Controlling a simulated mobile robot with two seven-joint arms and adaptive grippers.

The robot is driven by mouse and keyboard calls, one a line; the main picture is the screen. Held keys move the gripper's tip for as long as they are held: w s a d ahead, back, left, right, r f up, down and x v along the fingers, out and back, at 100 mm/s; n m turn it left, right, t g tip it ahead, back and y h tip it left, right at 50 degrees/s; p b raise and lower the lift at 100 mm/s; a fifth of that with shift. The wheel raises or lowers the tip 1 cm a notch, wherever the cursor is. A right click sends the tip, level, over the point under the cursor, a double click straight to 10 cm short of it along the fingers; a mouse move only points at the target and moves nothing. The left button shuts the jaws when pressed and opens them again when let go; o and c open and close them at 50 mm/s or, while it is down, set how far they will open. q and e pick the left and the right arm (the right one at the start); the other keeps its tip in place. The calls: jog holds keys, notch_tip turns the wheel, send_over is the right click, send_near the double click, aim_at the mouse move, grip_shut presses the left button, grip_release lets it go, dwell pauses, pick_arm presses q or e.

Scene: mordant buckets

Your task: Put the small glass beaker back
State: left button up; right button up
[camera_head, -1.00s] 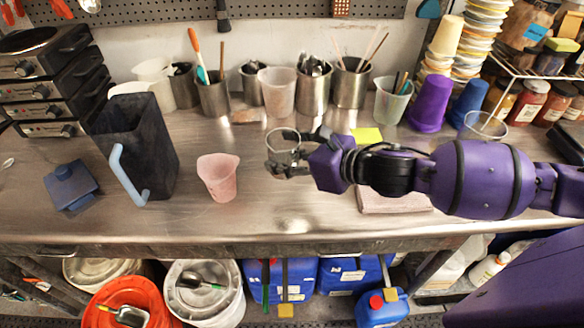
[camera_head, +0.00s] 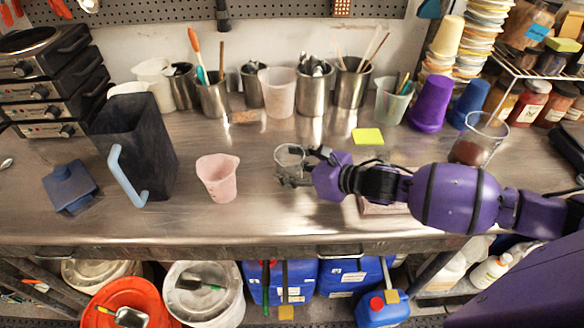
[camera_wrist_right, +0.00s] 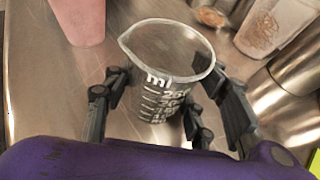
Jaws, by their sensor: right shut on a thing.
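The small glass beaker (camera_head: 290,156) is clear and upright, over the middle of the steel bench, to the right of the pink cup (camera_head: 218,177). My right gripper (camera_head: 293,172) is shut on it from the right. In the right wrist view the beaker (camera_wrist_right: 172,50) shows its spout and white "ml" scale, with the dark fingers of the gripper (camera_wrist_right: 160,105) on either side of it. I cannot tell whether its base touches the bench. My left gripper is not in view.
A dark pitcher (camera_head: 140,140) with a blue handle stands left of the pink cup. A larger glass beaker (camera_head: 477,143) stands right, partly behind my arm. Steel canisters (camera_head: 312,95) line the back. A yellow note (camera_head: 367,136) lies behind my wrist. Bare bench (camera_head: 260,215) shows in front.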

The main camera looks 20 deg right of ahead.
jog(key=shift+f, duration=0.2)
jog(key=o, duration=1.4)
jog(key=shift+o, duration=0.2)
jog(key=shift+r, duration=0.15)
jog(key=shift+s+d+r, duration=0.15)
jog(key=shift+s, duration=0.05)
jog(key=v, duration=1.1)
jog(key=shift+s+d+p, duration=0.15)
jog(key=shift+s+p, duration=0.1)
jog(key=shift+p, duration=0.1)
